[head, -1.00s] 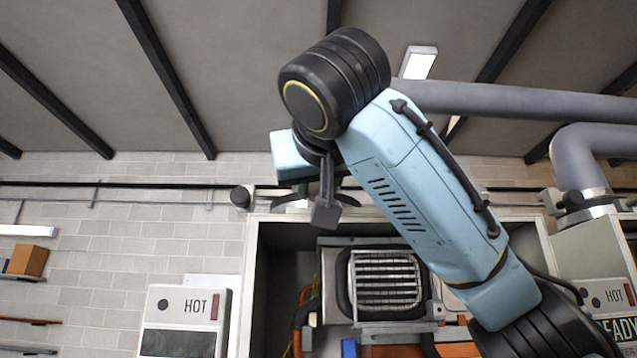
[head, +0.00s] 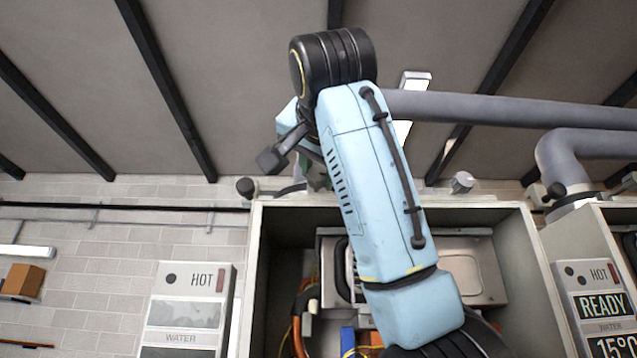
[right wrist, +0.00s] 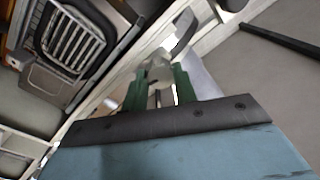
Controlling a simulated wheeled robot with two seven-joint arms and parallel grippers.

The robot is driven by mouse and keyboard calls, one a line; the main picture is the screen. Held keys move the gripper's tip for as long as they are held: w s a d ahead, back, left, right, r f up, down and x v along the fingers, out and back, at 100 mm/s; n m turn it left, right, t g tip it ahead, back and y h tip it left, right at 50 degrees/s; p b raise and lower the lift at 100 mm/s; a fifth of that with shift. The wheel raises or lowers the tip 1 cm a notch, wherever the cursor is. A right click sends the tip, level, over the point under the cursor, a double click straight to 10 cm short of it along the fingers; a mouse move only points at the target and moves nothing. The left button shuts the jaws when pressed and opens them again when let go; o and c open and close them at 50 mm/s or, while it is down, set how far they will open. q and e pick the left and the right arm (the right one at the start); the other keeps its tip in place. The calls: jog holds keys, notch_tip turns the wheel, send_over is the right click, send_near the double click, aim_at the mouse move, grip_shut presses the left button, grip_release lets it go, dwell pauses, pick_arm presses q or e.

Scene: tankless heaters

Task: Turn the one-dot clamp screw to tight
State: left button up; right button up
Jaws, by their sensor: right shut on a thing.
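My right gripper (right wrist: 158,92) has green fingers and is shut on a pale grey metal piece, which looks like the clamp screw (right wrist: 158,70). No dot marking can be made out on it. In the head view the gripper shows only as a bit of green behind my right wrist, at the top front edge of the middle heater cabinet. A dark curved band, apparently the clamp (head: 290,189), runs beside it, with a black knob (head: 246,187) at its left end. Most of the clamp is hidden by my arm. My left gripper is not in view.
The open heater cabinet (head: 520,225) stands below the gripper. A silver stub (head: 462,182) sits on its top to the right. A grey pipe (head: 480,107) crosses above. HOT panels stand at the left (head: 190,300) and right (head: 597,300).

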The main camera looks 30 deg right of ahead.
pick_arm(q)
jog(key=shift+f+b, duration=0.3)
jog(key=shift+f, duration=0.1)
pick_arm(e)
jog(key=shift+m, duration=0.9)
jog(key=o, duration=1)
